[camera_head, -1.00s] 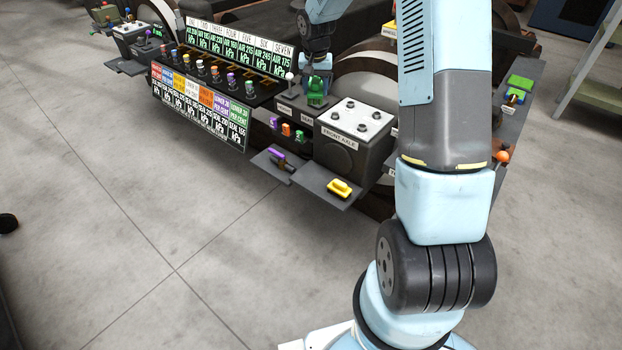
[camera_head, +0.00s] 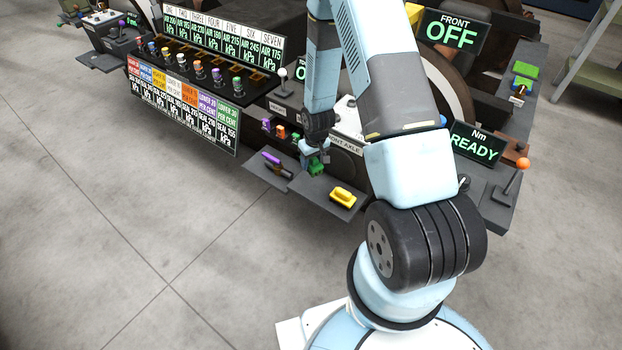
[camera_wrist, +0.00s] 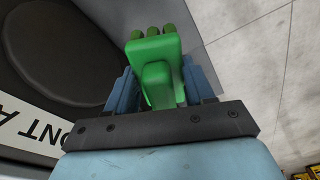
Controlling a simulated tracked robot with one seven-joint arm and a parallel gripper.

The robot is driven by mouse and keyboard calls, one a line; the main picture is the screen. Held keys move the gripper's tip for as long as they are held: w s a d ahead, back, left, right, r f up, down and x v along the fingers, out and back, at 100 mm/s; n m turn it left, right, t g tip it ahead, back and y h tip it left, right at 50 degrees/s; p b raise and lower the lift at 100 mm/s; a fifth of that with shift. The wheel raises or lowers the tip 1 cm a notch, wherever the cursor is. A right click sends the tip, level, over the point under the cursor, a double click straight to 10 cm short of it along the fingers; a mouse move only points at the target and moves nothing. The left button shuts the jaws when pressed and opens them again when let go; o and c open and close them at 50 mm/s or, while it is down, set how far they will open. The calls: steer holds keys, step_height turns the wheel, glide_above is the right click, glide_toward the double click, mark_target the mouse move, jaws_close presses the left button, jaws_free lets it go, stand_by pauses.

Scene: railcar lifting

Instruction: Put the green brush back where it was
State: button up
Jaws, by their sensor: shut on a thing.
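The green brush (camera_head: 317,168) is at the back left part of a dark grey shelf (camera_head: 312,192), left of and behind a yellow brush (camera_head: 343,196). My gripper (camera_head: 314,160) points down over this shelf. In the wrist view the green brush (camera_wrist: 155,48) sits between the two blue fingers of my gripper (camera_wrist: 158,88), which is shut on its handle; its bristle ends face away from my wrist. I cannot tell whether the brush touches the shelf. My arm hides part of the front axle box behind it.
A purple-handled tool (camera_head: 271,157) lies on a neighbouring shelf to the left. Small purple, orange and green pieces (camera_head: 281,132) stand behind it. The FRONT AXLE box (camera_head: 346,145) stands close behind the brush. An orange-knobbed lever (camera_head: 522,164) is at the right. The floor in front is clear.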

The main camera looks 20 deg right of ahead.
mark_target(312, 169)
step_height(312, 169, down, 5)
steer(key=shift+r, duration=0.1)
steer(key=shift+f, duration=2.7)
steer(key=o, duration=1)
